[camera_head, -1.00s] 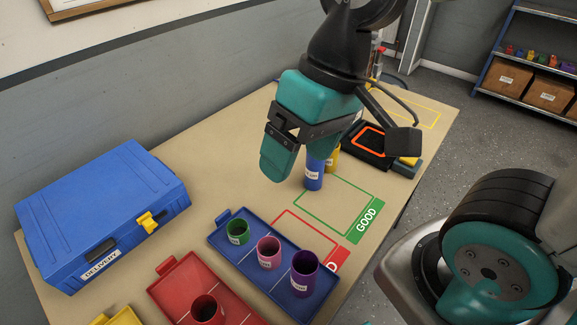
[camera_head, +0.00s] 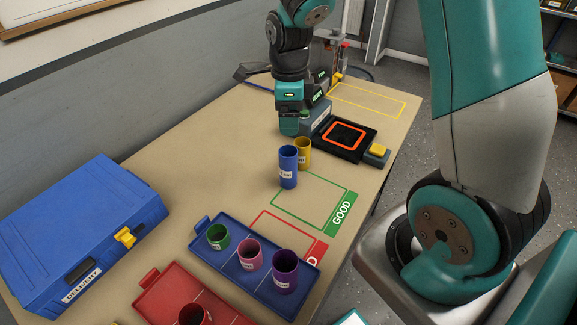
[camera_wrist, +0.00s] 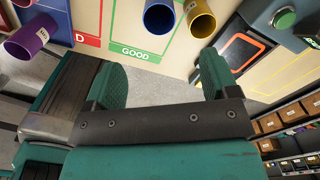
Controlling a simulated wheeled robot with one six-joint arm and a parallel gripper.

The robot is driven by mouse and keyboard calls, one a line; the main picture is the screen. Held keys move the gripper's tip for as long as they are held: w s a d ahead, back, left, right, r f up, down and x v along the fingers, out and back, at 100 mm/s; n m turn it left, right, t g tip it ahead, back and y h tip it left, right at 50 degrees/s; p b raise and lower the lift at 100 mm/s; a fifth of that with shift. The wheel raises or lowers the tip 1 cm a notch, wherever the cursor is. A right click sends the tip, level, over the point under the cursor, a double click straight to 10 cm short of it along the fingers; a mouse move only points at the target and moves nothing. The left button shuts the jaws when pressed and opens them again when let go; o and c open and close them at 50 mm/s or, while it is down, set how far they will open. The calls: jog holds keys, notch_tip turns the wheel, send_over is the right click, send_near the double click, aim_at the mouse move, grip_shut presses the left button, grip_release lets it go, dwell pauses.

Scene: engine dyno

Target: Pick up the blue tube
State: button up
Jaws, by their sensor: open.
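The blue tube (camera_head: 288,167) stands upright on the table, just beyond the green GOOD outline, with a white label on its side. A yellow tube (camera_head: 304,153) stands close behind it. My gripper (camera_head: 289,125) is above the table behind both tubes, apart from them. In the wrist view, its two teal fingers (camera_wrist: 160,82) are spread with nothing between them. The blue tube (camera_wrist: 159,16) shows there at the top, beyond the fingers, beside the yellow tube (camera_wrist: 200,20). The fingertips are largely hidden in the head view.
A blue tray (camera_head: 228,270) holds green, pink and purple cups near the front. A red tray (camera_head: 160,298) and a blue delivery case (camera_head: 80,235) are at left. A black device with an orange square (camera_head: 344,137) stands behind the tubes at right. The table's middle left is clear.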

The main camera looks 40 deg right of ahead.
aim_at(289, 151)
notch_tip(289, 151, down, 13)
jog(key=shift+f+p, duration=0.2)
jog(key=shift+p, duration=0.85)
jog(key=c, duration=1.1)
jog(key=shift+c, duration=0.2)
jog(key=shift+r, duration=0.15)
